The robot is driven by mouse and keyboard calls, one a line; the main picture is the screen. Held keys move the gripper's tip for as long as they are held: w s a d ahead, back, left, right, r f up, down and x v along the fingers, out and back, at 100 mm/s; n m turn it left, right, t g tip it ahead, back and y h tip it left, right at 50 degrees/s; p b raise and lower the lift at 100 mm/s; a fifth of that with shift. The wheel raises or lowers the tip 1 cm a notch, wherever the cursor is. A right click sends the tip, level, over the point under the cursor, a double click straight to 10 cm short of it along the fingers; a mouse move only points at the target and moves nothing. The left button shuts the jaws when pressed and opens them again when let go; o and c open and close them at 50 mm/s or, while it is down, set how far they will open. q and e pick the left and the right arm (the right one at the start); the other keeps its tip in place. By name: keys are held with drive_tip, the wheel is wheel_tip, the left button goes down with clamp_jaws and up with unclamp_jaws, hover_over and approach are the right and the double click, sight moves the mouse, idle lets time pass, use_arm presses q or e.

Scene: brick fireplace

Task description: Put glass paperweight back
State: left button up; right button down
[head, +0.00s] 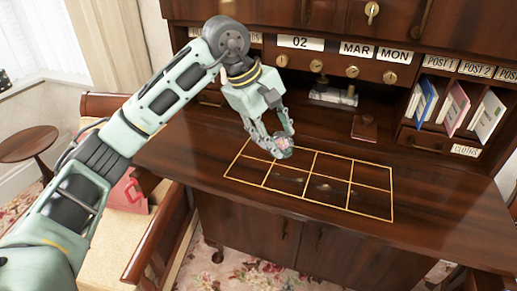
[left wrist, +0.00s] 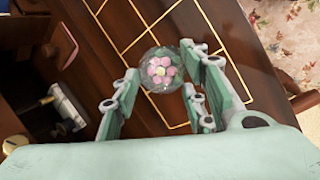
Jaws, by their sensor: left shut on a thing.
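The glass paperweight (left wrist: 161,70) is a clear ball with a pink flower and a pale centre inside. My left gripper (head: 283,146) is shut on it, and the paperweight also shows small between the fingertips in the head view (head: 284,147). In the left wrist view the fingers of my left gripper (left wrist: 158,88) stand on both sides of the ball. It is over the far left part of the gold-lined grid (head: 314,152) on the wooden desk top (head: 185,150). I cannot tell whether the ball touches the desk. My right gripper is not in view.
Behind the grid stand a metal device (head: 333,93) and a small reddish-brown block (head: 364,128). A wooden chair (head: 165,225) stands at the front left. The grid's squares look clear.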

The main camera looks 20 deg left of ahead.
use_arm(q)
drive_tip(key=a, duration=0.1)
drive_tip(key=a+f, duration=0.2)
drive_tip(key=shift+w+a+p, duration=0.15)
drive_tip(key=shift+a+p, duration=0.2)
wheel_tip(320, 180, down, 4)
drive_tip(key=shift+r+p, duration=0.15)
drive_tip(key=shift+p, duration=0.55)
drive_tip(key=shift+a+f, duration=0.1)
drive_tip(key=shift+f, duration=0.1)
drive_tip(key=shift+f+b, duration=0.25)
drive_tip(key=shift+b, duration=0.05)
drive_tip(key=o, duration=1.4)
drive_tip(key=shift+r, duration=0.1)
